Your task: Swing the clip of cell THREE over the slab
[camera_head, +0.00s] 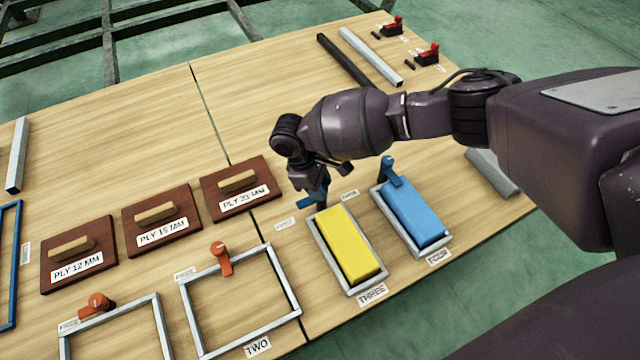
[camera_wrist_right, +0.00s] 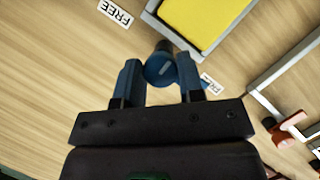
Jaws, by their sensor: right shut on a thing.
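Cell THREE (camera_head: 349,283) is a grey frame holding a yellow slab (camera_head: 350,245); the slab also shows at the top of the wrist view (camera_wrist_right: 203,18). Its blue clip (camera_head: 307,203) stands at the frame's far end. In the head view a blue part of it sticks out left, toward the FREE label (camera_head: 285,225), not over the slab. My right gripper (camera_head: 321,185) is shut on the clip from above. In the wrist view the clip's round blue top (camera_wrist_right: 160,70) sits between the two fingers. The fingers partly hide the clip. My left gripper is not in view.
Cell FOUR beside it holds a blue slab (camera_head: 413,215) with its own blue clip (camera_head: 391,172). Cell TWO (camera_head: 240,298) is an empty frame with an orange clip (camera_head: 221,258). Three brown ply boards with handles, one a PLY 15 MM board (camera_head: 160,218), lie to the left.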

